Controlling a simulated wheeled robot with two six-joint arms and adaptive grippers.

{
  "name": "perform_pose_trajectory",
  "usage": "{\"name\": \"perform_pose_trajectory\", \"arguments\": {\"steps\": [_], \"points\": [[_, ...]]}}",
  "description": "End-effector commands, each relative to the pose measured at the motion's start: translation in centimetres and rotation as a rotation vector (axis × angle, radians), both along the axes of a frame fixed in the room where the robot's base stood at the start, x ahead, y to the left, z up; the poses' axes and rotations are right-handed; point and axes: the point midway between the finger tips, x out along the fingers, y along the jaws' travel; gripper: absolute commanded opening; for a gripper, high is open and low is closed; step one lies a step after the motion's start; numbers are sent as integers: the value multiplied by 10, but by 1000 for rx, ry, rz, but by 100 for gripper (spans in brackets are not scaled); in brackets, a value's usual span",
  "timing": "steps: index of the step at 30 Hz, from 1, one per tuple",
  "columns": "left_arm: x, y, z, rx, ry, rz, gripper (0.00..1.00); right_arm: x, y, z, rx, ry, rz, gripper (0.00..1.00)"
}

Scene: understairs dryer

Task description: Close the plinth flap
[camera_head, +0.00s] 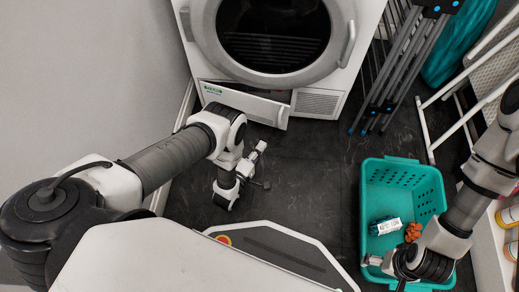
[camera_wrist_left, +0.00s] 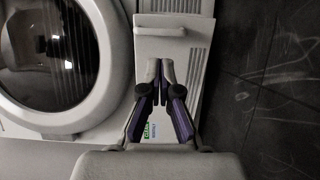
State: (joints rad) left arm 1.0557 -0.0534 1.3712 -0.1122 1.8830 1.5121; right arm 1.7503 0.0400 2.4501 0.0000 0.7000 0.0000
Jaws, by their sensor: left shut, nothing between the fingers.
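The plinth flap (camera_head: 262,110) is the pale panel low on the dryer's front. It stands ajar, its right end swung out from the body with a dark gap behind it. In the left wrist view the flap (camera_wrist_left: 172,50) shows its small handle (camera_wrist_left: 160,31) and a green label. My left gripper (camera_head: 262,147) is shut and empty in front of the flap. Its closed fingertips (camera_wrist_left: 161,97) overlap the panel in the wrist view; contact cannot be told. My right gripper (camera_head: 374,261) is over the teal basket's near edge, its jaws too small to judge.
The dryer (camera_head: 340,75) stands above the flap, its round door shut. The teal basket (camera_head: 427,185) holds a few small items. A folded drying rack (camera_head: 395,75) leans at right. Dark floor (camera_head: 320,170) is clear between flap and basket. A wall borders the left.

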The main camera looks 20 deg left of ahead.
Motion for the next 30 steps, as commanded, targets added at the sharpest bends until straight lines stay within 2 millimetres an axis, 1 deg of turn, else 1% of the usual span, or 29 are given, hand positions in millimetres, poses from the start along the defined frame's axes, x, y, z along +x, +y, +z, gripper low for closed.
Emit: {"name": "perform_pose_trajectory", "arguments": {"steps": [1, 6, 9, 13, 15, 18, 30], "points": [[12, -2, -5, 0, -4, 0, 0, 0, 0, -11, 0, 0, 0, 93], [49, -8, -5, 1, -3, -1, 0, 0, 0, -29, 0, -1, -2, 93], [70, -11, -6, 2, -3, -1, 0, 1, 0, -40, 0, -2, -4, 93], [89, -14, -5, 2, 0, 0, 0, 2, -1, -50, -1, -4, -7, 93], [96, -15, -3, 2, 0, 1, 0, 2, -1, -53, -1, -5, -8, 93], [100, -15, -1, 2, 1, 1, 0, 2, -1, -54, -1, -6, -8, 93], [101, -15, 1, 2, 1, 0, 0, 2, -1, -51, -1, -5, -8, 93]]}}
